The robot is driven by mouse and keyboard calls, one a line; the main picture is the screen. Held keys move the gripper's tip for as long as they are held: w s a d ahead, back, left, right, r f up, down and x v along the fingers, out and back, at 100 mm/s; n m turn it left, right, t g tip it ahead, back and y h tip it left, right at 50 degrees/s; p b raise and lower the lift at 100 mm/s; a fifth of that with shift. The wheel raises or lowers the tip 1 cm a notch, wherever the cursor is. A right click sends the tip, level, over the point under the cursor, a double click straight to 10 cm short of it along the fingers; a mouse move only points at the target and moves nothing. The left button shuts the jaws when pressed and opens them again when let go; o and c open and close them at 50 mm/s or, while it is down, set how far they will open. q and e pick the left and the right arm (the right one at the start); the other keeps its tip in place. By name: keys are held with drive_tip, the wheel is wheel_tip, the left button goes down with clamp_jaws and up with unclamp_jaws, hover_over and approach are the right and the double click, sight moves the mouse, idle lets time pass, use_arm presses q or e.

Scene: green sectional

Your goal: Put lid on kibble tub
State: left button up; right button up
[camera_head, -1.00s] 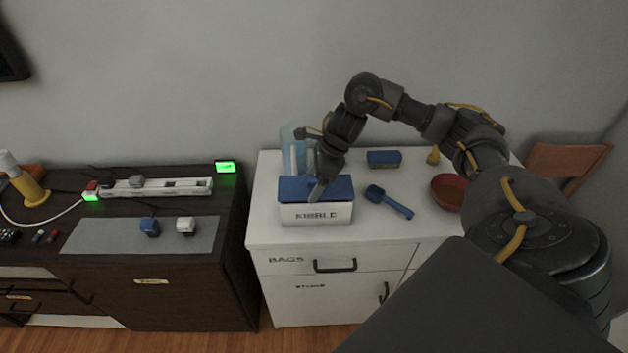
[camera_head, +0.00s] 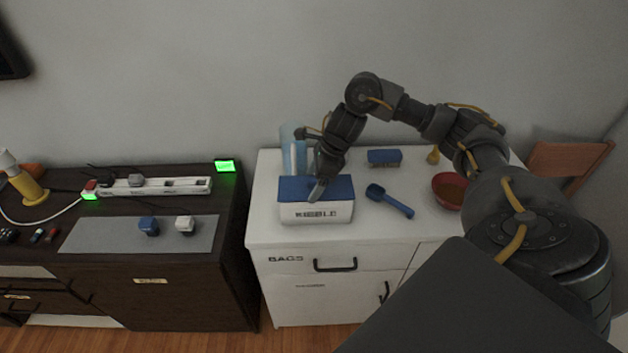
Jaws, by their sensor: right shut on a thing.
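The kibble tub (camera_head: 317,211) is a white box with dark lettering on its front, standing on the white cabinet. The blue lid (camera_head: 294,189) lies over the top of the tub and looks about level; I cannot tell whether it is pressed fully down. My right gripper (camera_head: 318,190) reaches down from above and is shut on the lid near its middle. The gripper hides part of the lid. My left gripper is not in view.
On the white cabinet (camera_head: 268,222), a clear blue container (camera_head: 291,150) stands behind the tub. A blue scoop (camera_head: 390,202), a small blue box (camera_head: 384,158) and a red bowl (camera_head: 446,186) are to the right. A dark cabinet (camera_head: 190,288) with a power strip (camera_head: 160,187) stands left.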

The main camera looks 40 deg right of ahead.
drive_tip(key=shift+f+b, duration=0.25)
drive_tip(key=shift+b, duration=0.05)
idle(0.5)
drive_tip(key=o, duration=0.8)
drive_tip(key=shift+o, duration=0.2)
drive_tip(key=shift+r, duration=0.1)
drive_tip(key=shift+r+p, duration=1)
drive_tip(key=shift+r, duration=0.25)
drive_tip(key=shift+r+p, duration=1.95)
drive_tip(key=shift+r, duration=0.3)
drive_tip(key=shift+c, duration=0.3)
